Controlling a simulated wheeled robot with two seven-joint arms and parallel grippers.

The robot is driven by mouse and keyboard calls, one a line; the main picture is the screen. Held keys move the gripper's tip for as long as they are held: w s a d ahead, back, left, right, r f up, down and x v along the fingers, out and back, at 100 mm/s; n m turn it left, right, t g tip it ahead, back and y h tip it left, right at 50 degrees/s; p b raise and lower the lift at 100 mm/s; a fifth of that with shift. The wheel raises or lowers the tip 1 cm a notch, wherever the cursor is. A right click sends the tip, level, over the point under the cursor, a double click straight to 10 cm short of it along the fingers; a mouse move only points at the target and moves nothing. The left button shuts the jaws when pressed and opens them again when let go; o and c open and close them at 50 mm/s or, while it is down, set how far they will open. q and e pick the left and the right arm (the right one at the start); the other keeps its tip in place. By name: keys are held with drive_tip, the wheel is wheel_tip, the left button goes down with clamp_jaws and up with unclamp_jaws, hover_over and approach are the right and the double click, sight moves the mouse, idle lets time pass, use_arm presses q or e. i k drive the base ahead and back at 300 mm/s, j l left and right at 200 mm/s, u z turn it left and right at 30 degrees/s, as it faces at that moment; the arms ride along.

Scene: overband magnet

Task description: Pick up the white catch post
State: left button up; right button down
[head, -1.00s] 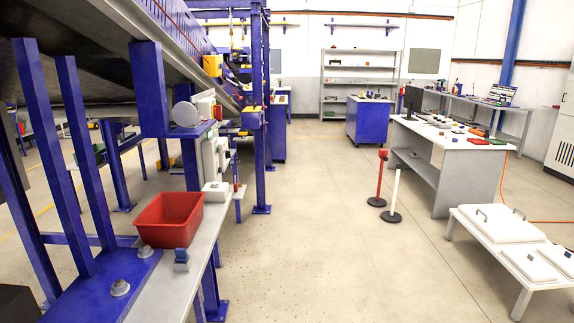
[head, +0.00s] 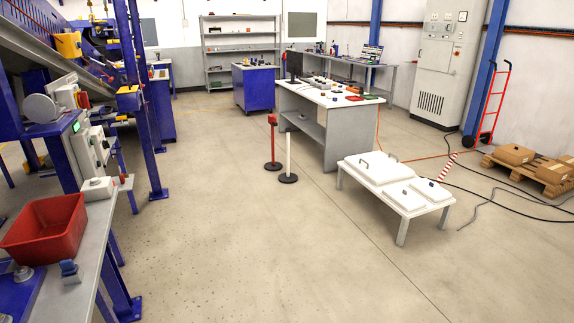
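The white catch post (head: 289,156) stands upright on a round black base on the floor, near the middle of the head view. A red post (head: 272,142) on a similar black base stands just to its left and a little behind. Both stand in front of the left end of the grey desk. Neither of my grippers shows in the head view.
A desk (head: 327,148) with a monitor stands behind the posts. A low white table (head: 404,225) with lidded panels stands to the right. A bench with a red bin (head: 42,232) and blue machine frame line the left. The floor (head: 240,250) ahead is clear.

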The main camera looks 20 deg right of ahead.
sight(287, 178)
drive_tip(key=l+z, duration=0.3)
drive_tip(key=l, duration=0.2)
drive_tip(key=i+l+z, duration=0.25)
drive_tip(key=l, duration=0.2)
drive_tip(key=i+l, duration=0.45)
drive_tip(key=l, duration=0.15)
drive_tip(key=i+l+z, duration=0.1)
drive_tip(key=i+l, duration=0.4)
drive_tip(key=i+u, duration=0.35)
drive_tip(key=i, duration=0.6)
drive_tip(key=i+l+u, duration=0.15)
drive_tip(key=i+u, duration=0.15)
drive_tip(key=i, duration=1.75)
drive_tip(key=i+j, duration=0.1)
drive_tip(key=i, duration=1.1)
drive_tip(key=l+z, duration=0.05)
drive_tip(key=l, duration=0.05)
